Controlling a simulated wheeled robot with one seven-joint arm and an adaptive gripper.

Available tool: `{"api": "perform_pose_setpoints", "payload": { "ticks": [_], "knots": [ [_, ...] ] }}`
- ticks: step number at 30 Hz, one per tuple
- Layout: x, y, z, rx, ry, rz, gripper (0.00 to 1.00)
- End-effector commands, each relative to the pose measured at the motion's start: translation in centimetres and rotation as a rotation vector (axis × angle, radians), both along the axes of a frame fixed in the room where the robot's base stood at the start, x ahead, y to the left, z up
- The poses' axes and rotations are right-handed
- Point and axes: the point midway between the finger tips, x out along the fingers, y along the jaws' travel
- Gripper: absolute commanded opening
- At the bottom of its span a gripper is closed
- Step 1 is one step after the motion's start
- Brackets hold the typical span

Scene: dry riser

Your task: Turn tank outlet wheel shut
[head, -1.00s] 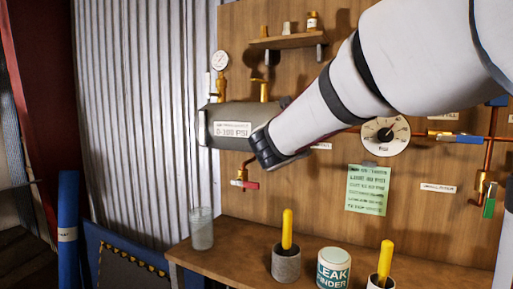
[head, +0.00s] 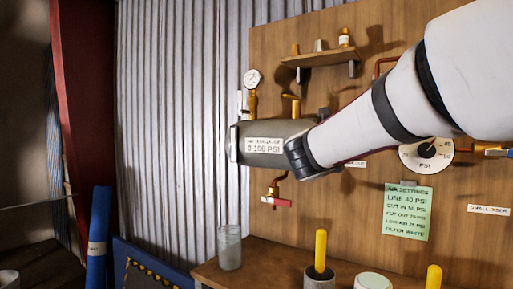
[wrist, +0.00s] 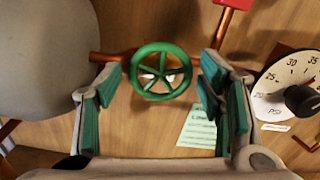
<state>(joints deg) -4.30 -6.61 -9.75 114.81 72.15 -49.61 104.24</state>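The green spoked outlet wheel (wrist: 161,71) is on a copper pipe beside the grey tank (wrist: 45,65), whose rounded end fills the upper left of the wrist view. My gripper (wrist: 162,78) is open, with its green-padded fingers spread to the left and right of the wheel; I see gaps on both sides and no grip on it. In the head view the tank (head: 266,129) is mounted on the wooden board with a 0-100 PSI label. My arm crosses in front of its right end and hides the wheel and my fingers.
A dial gauge (wrist: 290,90) and a red part (wrist: 235,5) are right of the wheel. A red-handled tap (head: 277,202) hangs under the tank. A glass jar (head: 229,248) and yellow-handled tools (head: 320,250) stand on the bench below. A green notice (head: 408,212) is on the board.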

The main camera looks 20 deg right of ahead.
Motion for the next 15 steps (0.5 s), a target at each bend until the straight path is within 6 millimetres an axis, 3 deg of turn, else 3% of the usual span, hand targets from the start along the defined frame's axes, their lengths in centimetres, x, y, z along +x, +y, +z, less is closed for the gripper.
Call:
{"api": "perform_pose_setpoints", "payload": {
  "ticks": [10, 15],
  "knots": [
    [-0.1, 0.0, -0.2, 0.002, 0.002, -0.002, 0.73],
    [-1.0, 1.2, -0.2, 0.003, 0.001, -0.001, 0.73]
  ]
}}
